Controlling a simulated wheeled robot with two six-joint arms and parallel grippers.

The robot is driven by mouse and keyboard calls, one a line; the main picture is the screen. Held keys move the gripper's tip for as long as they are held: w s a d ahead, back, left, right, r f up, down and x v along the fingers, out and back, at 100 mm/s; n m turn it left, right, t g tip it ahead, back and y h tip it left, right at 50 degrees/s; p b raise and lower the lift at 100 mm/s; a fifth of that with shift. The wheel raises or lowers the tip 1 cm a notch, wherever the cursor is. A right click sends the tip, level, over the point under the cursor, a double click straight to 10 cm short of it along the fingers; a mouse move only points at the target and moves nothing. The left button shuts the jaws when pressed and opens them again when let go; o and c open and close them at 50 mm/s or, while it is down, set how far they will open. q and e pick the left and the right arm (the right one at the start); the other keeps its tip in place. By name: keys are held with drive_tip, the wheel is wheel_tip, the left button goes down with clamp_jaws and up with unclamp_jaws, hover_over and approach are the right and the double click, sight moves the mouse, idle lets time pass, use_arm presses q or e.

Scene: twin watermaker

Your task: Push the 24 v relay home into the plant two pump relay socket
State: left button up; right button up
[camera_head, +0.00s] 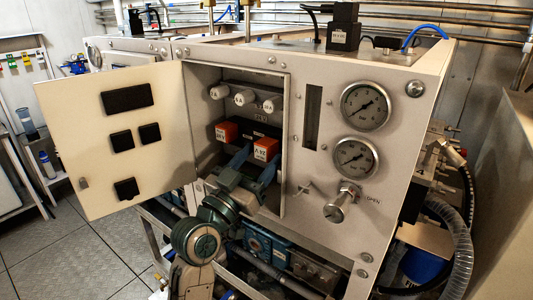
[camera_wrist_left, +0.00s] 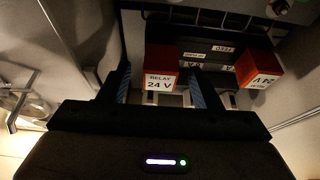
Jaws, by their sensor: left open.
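Two orange relays sit in the open cabinet. The right one (camera_head: 266,149) has an upside-down 24 V label in the head view. In the left wrist view this relay (camera_wrist_left: 160,72) reads RELAY 24 V upright. My left gripper (camera_head: 263,160) has its blue fingers open on either side of it, with a small gap at each side; they also show in the wrist view (camera_wrist_left: 163,88). The other relay (camera_head: 226,131) is to its left, and shows on the right in the wrist view (camera_wrist_left: 258,69). The relays' seats are largely hidden, so I cannot tell how deep either sits.
The cabinet door (camera_head: 75,130) stands open to the left. Several white fuse holders (camera_head: 243,98) are above the relays. Gauges (camera_head: 365,106) and a valve handle (camera_head: 340,205) are on the panel to the right. The cabinet's side walls bound the room around my gripper.

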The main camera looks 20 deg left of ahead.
use_arm(q)
drive_tip(key=b+v, duration=0.1)
drive_tip(key=v, duration=0.6)
drive_tip(key=shift+s+b, duration=0.2)
drive_tip(key=shift+b, duration=0.1)
